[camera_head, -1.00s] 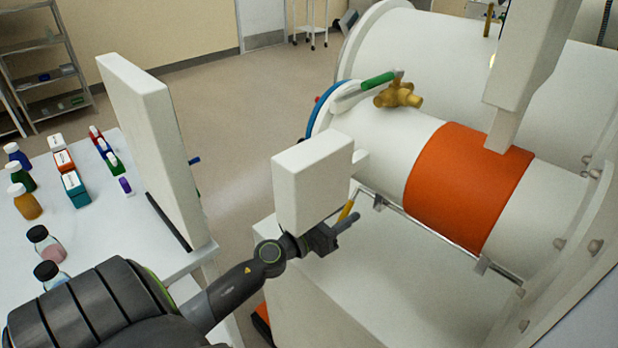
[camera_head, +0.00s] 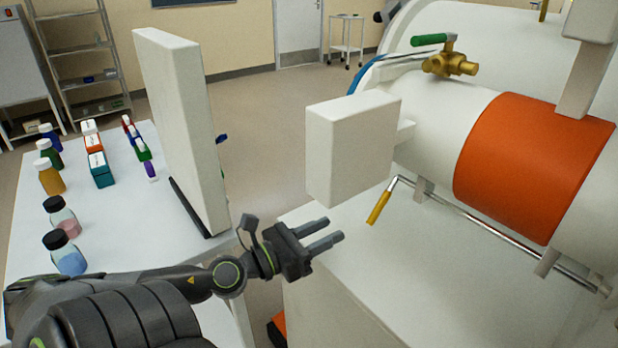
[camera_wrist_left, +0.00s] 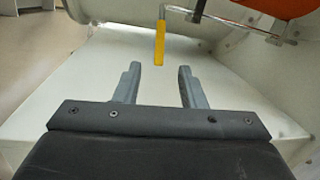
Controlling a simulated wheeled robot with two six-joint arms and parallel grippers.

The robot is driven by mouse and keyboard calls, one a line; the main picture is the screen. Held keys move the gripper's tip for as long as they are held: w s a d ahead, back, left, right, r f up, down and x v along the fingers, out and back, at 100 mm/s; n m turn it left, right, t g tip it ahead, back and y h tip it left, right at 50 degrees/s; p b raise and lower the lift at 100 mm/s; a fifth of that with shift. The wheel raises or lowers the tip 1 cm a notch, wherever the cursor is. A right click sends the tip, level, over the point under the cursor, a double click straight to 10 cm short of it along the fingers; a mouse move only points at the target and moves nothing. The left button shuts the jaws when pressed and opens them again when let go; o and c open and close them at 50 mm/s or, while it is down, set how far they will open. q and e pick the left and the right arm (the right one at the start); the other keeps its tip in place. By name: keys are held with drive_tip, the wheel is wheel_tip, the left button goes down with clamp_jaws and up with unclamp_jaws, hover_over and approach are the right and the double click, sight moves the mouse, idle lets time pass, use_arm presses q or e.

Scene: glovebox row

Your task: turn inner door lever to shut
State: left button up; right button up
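The inner door lever appears to be the yellow handle (camera_head: 379,207) on the left end of a metal rod (camera_head: 480,222) that runs along the front of the white cylinder. The handle hangs tilted downward. In the left wrist view the yellow handle (camera_wrist_left: 160,42) is ahead of the fingertips, between their lines and clear of them. My left gripper (camera_head: 330,231) is open and empty, to the lower left of the handle; its two fingers are apart in the left wrist view (camera_wrist_left: 156,68). My right gripper is not in view.
A white box (camera_head: 348,148) stands just above and left of the handle. A white upright panel (camera_head: 178,130) rises at the left, by a table with bottles (camera_head: 62,216) and small boxes. A brass valve with a green handle (camera_head: 433,39) sits on the cylinder, beside an orange band (camera_head: 535,165).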

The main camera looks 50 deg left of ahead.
use_arm(q)
drive_tip(key=shift+v, duration=1.5)
